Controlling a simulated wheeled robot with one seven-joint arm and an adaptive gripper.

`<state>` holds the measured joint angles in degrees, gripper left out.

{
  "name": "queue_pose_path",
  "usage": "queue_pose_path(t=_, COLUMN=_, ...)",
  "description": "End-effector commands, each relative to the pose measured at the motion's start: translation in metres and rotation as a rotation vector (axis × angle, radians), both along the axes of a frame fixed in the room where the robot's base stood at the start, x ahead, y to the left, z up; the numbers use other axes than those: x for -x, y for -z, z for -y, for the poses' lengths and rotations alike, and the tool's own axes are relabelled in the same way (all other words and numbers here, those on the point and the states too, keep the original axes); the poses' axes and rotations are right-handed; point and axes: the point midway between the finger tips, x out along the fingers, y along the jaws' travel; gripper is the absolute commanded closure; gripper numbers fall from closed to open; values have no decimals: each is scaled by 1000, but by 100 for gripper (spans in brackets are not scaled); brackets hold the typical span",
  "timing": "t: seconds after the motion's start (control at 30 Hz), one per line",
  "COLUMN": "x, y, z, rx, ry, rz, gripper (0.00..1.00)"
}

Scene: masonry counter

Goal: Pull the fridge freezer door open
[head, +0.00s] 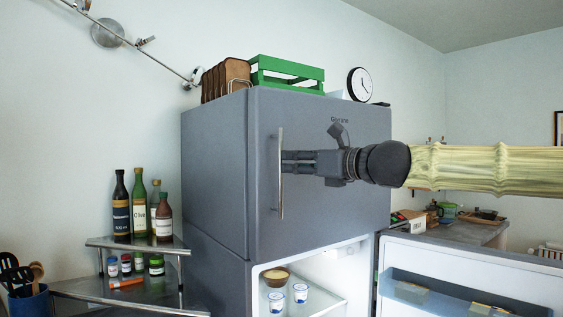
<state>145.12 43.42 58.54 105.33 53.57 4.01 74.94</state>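The fridge freezer is grey, and its upper freezer door (345,215) appears closed against the body. A long vertical metal handle (280,195) runs along the left side of that door. My gripper (286,162) reaches in from the right, with its fingertips at the handle, about a third of the way down. Whether the fingers are closed around the handle or only beside it cannot be told from this angle. The lower fridge door (470,262) stands open to the right, showing a lit inside with a bowl (275,278) and small white pots (300,292).
Toast slices in a rack (226,82), a green crate (285,73) and a clock (360,84) stand on the fridge. Bottles (138,207) and jars stand on a corner shelf (135,243) at left. The open lower door occupies the space at lower right.

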Motion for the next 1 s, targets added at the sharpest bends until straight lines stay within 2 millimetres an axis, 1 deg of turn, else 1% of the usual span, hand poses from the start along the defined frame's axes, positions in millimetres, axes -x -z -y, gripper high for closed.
queue_pose_path(t=0.1, x=-11, y=1, z=-12, rx=1, ry=0, rz=-2, gripper=68)
queue_pose_path(t=0.4, x=-31, y=0, z=-33, rx=0, ry=0, rz=-1, gripper=68)
queue_pose_path(t=0.6, x=-36, y=0, z=-38, rx=0, ry=1, rz=0, gripper=68)
queue_pose_path(t=0.87, x=-36, y=0, z=-38, rx=0, ry=1, rz=0, gripper=68)
queue_pose_path(t=1.0, x=-36, y=0, z=-38, rx=0, ry=1, rz=0, gripper=94)
